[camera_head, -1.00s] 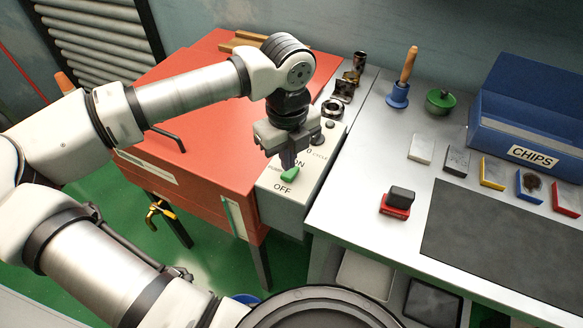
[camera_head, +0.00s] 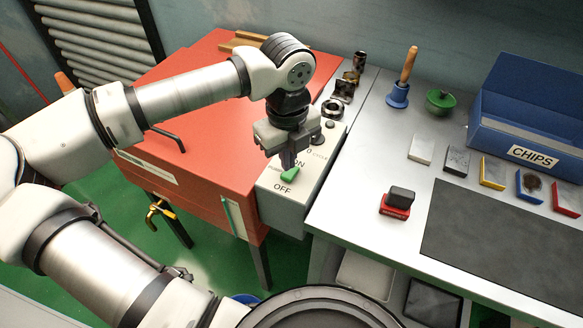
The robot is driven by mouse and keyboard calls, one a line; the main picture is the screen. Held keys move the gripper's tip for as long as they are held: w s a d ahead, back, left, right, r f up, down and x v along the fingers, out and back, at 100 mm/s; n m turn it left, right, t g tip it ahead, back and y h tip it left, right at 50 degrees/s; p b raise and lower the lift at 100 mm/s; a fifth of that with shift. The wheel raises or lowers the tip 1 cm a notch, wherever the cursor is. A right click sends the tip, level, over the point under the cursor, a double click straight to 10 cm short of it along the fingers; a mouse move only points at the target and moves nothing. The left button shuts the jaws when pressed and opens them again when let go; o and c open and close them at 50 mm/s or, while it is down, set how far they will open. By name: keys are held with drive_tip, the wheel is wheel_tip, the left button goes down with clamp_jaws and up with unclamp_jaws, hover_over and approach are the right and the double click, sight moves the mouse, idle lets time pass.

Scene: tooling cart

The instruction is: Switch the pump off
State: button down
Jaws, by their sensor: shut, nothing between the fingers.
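The pump switch is a green lever (camera_head: 290,174) on a light grey control box (camera_head: 288,207) at the right side of the red cart. The lever sits between the printed words ON, above it, and OFF, below it. Its tip appears to point to the upper right, but its exact setting is hard to tell. My gripper (camera_head: 288,164) points down over the box. Its fingers are shut and empty, with their tips at or just above the lever. The fingers hide part of the panel and the upper lettering; I cannot tell whether they touch the lever.
Dark knobs (camera_head: 329,124) stand on the box behind my gripper.

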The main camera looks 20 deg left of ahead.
sight(288, 174)
drive_tip(key=shift+f+b, duration=1.25)
drive_tip(key=shift+b, duration=0.25)
idle(0.7)
drive_tip(key=shift+r, duration=0.1)
drive_tip(key=shift+r+p, duration=1.5)
drive_tip(key=shift+r, duration=1.9)
